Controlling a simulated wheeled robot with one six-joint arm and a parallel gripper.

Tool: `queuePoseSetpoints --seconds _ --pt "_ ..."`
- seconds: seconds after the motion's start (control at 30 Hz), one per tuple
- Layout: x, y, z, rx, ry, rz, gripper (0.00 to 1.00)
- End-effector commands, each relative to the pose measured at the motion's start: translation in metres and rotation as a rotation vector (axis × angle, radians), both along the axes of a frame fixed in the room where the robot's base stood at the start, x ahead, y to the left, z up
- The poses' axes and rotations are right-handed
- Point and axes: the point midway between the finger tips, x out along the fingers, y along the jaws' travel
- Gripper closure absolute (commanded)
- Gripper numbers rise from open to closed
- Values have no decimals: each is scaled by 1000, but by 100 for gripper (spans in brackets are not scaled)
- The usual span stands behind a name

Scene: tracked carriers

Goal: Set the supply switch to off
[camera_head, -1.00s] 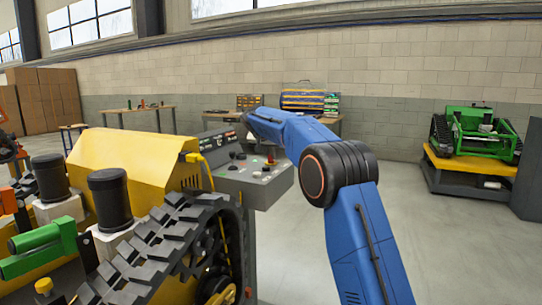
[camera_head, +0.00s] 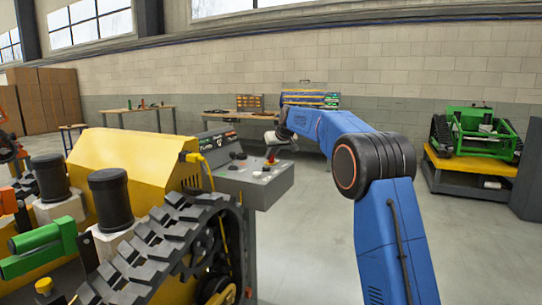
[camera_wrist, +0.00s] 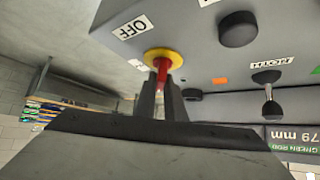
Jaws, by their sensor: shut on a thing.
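The supply switch (camera_wrist: 162,68) is a red handle on a round yellow base (camera_wrist: 163,57), set in the top of a grey control box (camera_head: 250,182). An OFF label (camera_wrist: 132,27) lies beside the yellow base, on its upper left in the wrist view. My gripper (camera_wrist: 162,80) is shut on the red handle, with its dark fingers on either side. In the head view the red handle (camera_head: 271,158) shows small, just below my gripper (camera_head: 272,150). Which setting the handle points to cannot be told.
The box also carries a black knob (camera_wrist: 238,28), a black lever (camera_wrist: 271,103) and a small display (camera_wrist: 292,134). A yellow tracked carrier (camera_head: 130,165) with a black track stands beside the box at left. Open floor lies to the right.

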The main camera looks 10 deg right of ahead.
Motion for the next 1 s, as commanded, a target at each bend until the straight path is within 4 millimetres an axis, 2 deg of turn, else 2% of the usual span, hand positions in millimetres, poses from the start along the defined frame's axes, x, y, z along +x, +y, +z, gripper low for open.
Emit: queuePoseSetpoints --seconds 0.6,1.0 --pt "1 -1 -1 0 1 494 100" --pt "0 0 -1 -2 2 656 100"
